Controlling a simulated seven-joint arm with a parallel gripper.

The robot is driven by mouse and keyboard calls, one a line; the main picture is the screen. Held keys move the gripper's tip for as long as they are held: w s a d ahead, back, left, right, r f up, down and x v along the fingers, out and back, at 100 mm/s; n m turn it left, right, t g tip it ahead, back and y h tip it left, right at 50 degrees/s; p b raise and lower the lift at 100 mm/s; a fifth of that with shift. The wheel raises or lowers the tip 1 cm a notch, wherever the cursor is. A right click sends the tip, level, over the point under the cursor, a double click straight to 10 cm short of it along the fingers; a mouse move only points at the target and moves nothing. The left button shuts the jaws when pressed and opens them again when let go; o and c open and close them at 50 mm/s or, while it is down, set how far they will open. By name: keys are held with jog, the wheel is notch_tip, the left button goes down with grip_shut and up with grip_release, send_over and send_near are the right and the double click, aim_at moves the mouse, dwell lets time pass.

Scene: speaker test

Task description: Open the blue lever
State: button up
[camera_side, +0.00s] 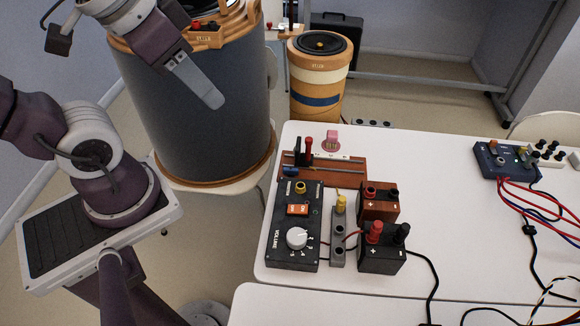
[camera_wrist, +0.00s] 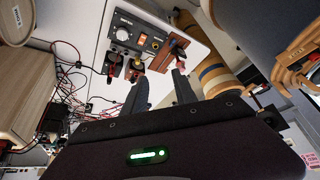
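A small blue part (camera_side: 290,171), which looks like the blue lever, sits at the left front of the reddish wooden switch board (camera_side: 345,172) in the side view. It is small, and I cannot tell its exact position. In the side view my gripper (camera_side: 208,92) is high at the left, in front of the large grey drum, well apart from the board.
A black volume box (camera_side: 283,258) stands right in front of the board. Beside it are a grey connector strip (camera_side: 338,250) and terminal blocks (camera_side: 380,262) with cables. A large grey speaker drum (camera_side: 205,120) stands left of the white table (camera_side: 460,260). The table's middle is mostly clear.

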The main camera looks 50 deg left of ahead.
jog(key=w+a+f+m+g, duration=0.2)
jog(key=w+f, duration=0.2)
jog(key=w, duration=0.5)
jog(key=m+g, duration=0.3)
jog(key=m, duration=0.2)
send_over(287, 168)
notch_tip(287, 168, down, 19)
jog(key=shift+m, duration=0.7)
notch_tip(287, 168, down, 14)
jog(key=shift+r, duration=0.15)
grip_shut()
